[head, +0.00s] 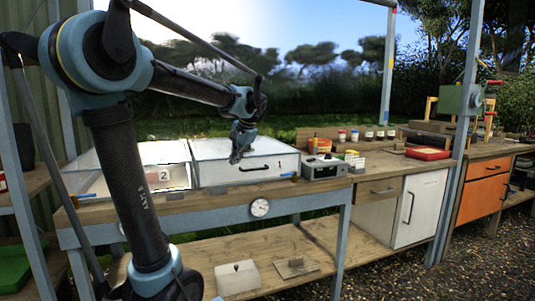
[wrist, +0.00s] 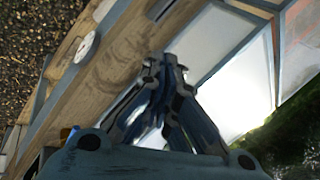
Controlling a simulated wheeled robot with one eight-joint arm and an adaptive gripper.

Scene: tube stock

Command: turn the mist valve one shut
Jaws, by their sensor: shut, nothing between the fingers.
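The mist box marked 1 (head: 250,172) stands on the bench. A small valve with a blue handle and an orange part (head: 290,177), which I take for mist valve one, is at its front right corner. How far it is turned is too small to tell. My gripper (head: 235,160) is shut and empty, over the front left part of box 1, apart from the valve. In the wrist view my gripper's fingertips (wrist: 165,65) are together above the wooden bench edge. A small blue piece (wrist: 70,133), likely the valve handle, shows at lower left, partly hidden by my gripper body.
Box 2 (head: 120,182) is left of box 1, with a second valve (head: 75,200) at its front left. A round dial (head: 260,207) is on the bench front. A grey instrument (head: 324,167) stands close right of the valve. The bench front strip is mostly clear.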

